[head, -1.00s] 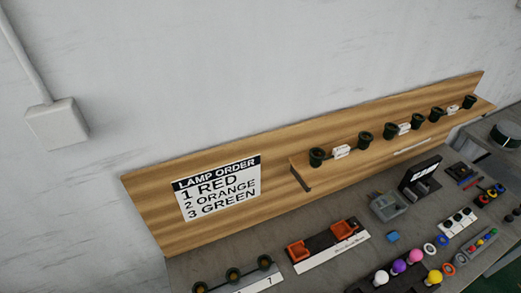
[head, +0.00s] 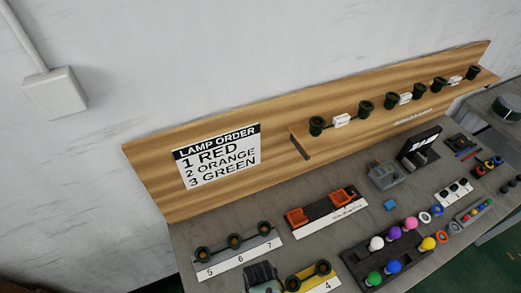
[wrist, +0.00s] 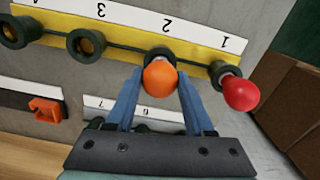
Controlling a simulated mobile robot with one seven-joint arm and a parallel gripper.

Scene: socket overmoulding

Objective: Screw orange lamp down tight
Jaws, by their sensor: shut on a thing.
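The orange lamp (wrist: 160,77) is in the wrist view, its base end at the dark socket (wrist: 160,54) beside label 2 on the yellow socket strip (wrist: 120,30). How deep its base sits in the socket is hidden by the bulb. My gripper (wrist: 160,82) is shut on the orange lamp, one blue finger on each side of it. The red lamp (wrist: 240,93) is at the socket by label 1, to the right. The sockets by labels 3 and 4 are empty. In the head view my gripper (head: 262,276) shows at the bottom edge, and the orange lamp is not visible there.
A grey strip with sockets 5 to 7 (head: 238,259) stands behind my gripper. Orange holders (head: 298,217) and a dark tray of coloured lamps (head: 352,260) lie to the right. A wooden back panel (head: 280,130) carries the lamp order sign (head: 217,156).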

